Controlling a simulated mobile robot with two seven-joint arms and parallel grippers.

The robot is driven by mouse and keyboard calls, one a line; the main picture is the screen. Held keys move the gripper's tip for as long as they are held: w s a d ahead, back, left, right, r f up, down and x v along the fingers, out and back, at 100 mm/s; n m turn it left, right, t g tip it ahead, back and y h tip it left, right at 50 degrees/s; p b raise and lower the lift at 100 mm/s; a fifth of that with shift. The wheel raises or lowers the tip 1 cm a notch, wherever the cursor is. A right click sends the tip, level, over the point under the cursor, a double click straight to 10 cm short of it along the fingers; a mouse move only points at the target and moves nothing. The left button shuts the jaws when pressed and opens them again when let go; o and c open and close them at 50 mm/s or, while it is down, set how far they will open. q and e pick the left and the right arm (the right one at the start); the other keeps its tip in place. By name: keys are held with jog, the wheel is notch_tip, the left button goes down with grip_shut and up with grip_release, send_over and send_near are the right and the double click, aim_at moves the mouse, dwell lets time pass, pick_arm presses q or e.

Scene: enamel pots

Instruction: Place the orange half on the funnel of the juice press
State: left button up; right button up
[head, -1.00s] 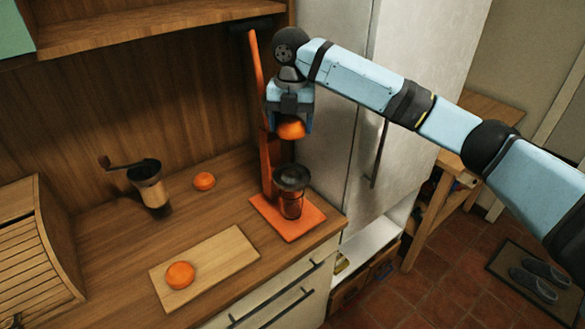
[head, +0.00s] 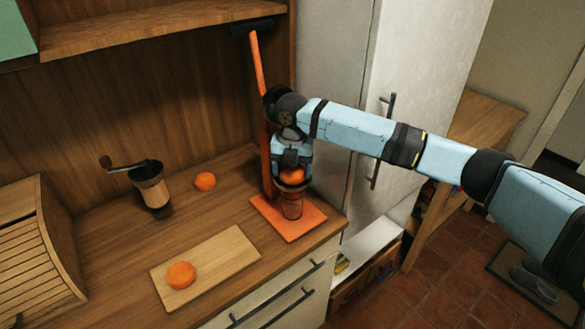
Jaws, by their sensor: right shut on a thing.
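The juice press (head: 316,215) is orange, with a flat base, a tall post and a dark funnel (head: 294,187) above a clear glass (head: 292,206). My right gripper (head: 292,172) points down over the funnel and is shut on an orange half (head: 292,175). The orange half is at the funnel's mouth; whether it touches the funnel I cannot tell, as the fingers hide part of both. Another orange piece (head: 181,275) lies on the cutting board (head: 225,256), and one more (head: 205,181) is on the counter at the back. My left gripper is not in view.
A hand-cranked coffee grinder (head: 151,183) stands on the counter left of the press. A wooden bread box (head: 35,258) is at the far left. A fridge (head: 412,85) stands close to the right of the press. An upper shelf (head: 150,32) hangs above the counter.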

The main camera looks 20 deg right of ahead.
jog(key=o, duration=0.9)
jog(key=shift+f, duration=0.15)
jog(key=shift+r, duration=0.2)
notch_tip(320, 180, up, 12)
jog(key=shift+b, duration=0.3)
